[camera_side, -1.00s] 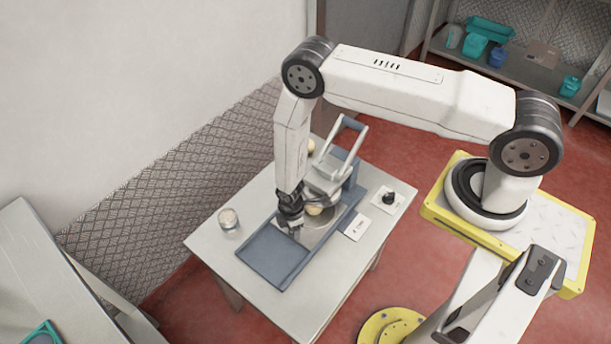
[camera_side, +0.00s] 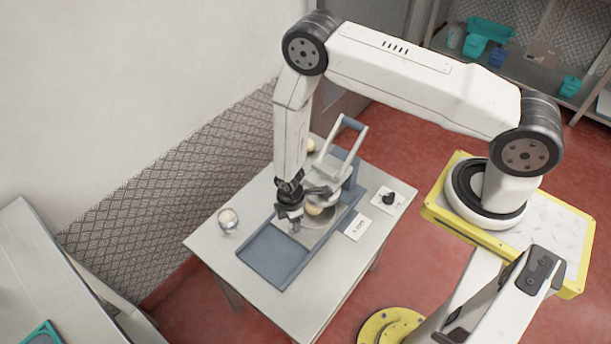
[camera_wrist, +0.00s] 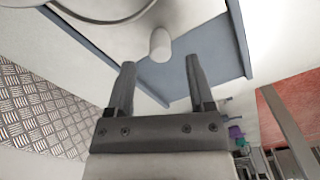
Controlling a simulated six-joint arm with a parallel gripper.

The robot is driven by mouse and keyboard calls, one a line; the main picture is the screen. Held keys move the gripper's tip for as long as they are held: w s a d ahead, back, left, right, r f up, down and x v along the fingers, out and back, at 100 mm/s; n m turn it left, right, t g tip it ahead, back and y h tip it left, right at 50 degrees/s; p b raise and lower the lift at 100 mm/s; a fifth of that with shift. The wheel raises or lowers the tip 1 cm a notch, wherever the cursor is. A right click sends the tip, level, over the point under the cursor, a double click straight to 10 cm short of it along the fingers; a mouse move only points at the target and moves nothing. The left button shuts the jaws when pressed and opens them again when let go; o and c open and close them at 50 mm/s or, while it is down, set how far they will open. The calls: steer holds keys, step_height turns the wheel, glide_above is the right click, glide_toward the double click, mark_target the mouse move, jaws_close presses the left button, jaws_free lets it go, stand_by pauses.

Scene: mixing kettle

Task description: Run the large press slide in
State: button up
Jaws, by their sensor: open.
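The large press (camera_side: 350,145) stands on the table with its pale lever arms raised. Its blue-grey bed (camera_side: 262,262) runs forward to the lower left. My gripper (camera_side: 294,228) is low over the plate's front end. In the wrist view my gripper (camera_wrist: 160,66) is open, and a small pale knob (camera_wrist: 160,44) shows between and just beyond the fingertips. I cannot tell whether they touch it.
Another pale ball (camera_side: 310,146) is behind the press. The front part of the bed is empty.

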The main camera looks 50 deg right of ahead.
steer(key=shift+r, duration=1.75)
steer(key=m, duration=1.2)
steer(key=shift+r+m, duration=0.1)
steer(key=shift+m, duration=0.3)
steer(key=m, duration=0.6)
steer(key=shift+m, duration=0.3)
steer(key=m, duration=0.5)
steer(key=shift+r+m, duration=0.1)
steer(key=shift+m, duration=0.3)
steer(key=shift+f, duration=3.9)
